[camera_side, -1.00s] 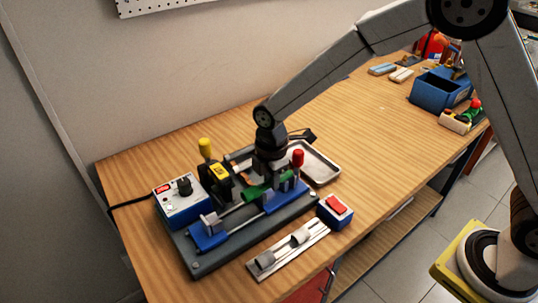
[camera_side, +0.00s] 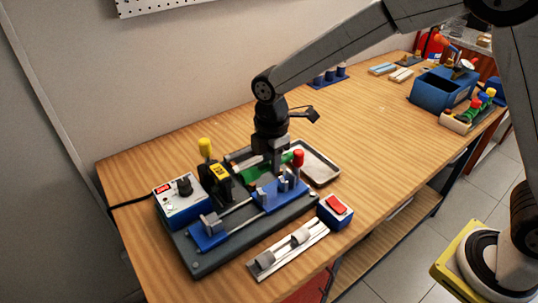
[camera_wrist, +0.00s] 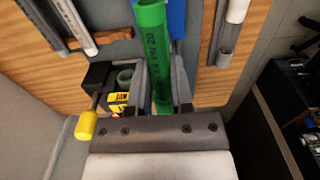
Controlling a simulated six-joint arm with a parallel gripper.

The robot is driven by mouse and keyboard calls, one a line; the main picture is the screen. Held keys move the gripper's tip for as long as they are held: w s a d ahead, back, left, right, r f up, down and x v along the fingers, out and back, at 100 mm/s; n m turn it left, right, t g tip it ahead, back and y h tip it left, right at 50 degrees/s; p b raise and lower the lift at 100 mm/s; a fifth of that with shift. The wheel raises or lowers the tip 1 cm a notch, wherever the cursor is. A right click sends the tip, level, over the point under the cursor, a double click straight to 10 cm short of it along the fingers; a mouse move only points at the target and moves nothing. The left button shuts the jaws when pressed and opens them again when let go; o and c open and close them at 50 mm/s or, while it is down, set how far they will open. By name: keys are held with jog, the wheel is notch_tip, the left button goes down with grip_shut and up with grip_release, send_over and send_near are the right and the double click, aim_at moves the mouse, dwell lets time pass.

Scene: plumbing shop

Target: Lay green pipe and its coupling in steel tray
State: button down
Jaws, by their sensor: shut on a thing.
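The green pipe (camera_side: 287,158) is between the jaws of my gripper (camera_side: 272,166), above the blue clamps of the machine (camera_side: 265,195). In the wrist view the pipe (camera_wrist: 152,45) runs lengthwise between the two fingers (camera_wrist: 162,95), which are shut on it. I cannot pick out the coupling as a separate part. The steel tray (camera_side: 331,178) lies flat on the bench behind and to the right of the machine, partly hidden by my gripper and the red-knobbed lever. The visible part of its inside looks empty.
A yellow-knobbed lever (camera_side: 205,147) and a red-knobbed lever (camera_side: 298,158) stand up from the machine. A control box (camera_side: 182,203) is at its left. A red-topped switch box (camera_side: 335,209) and a metal rail (camera_side: 289,250) lie in front.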

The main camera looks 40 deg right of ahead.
jog(key=shift+r, duration=0.5)
jog(key=shift+r, duration=0.1)
jog(key=shift+r, duration=0.55)
notch_tip(320, 180, up, 4)
jog(key=shift+f, duration=0.1)
jog(key=w+d+m, duration=0.3)
jog(key=d+m, duration=0.6)
jog(key=w+d+m, duration=0.2)
jog(key=d+m, duration=0.7)
notch_tip(320, 180, down, 11)
jog(key=shift+r, duration=0.2)
jog(key=shift+f, duration=0.25)
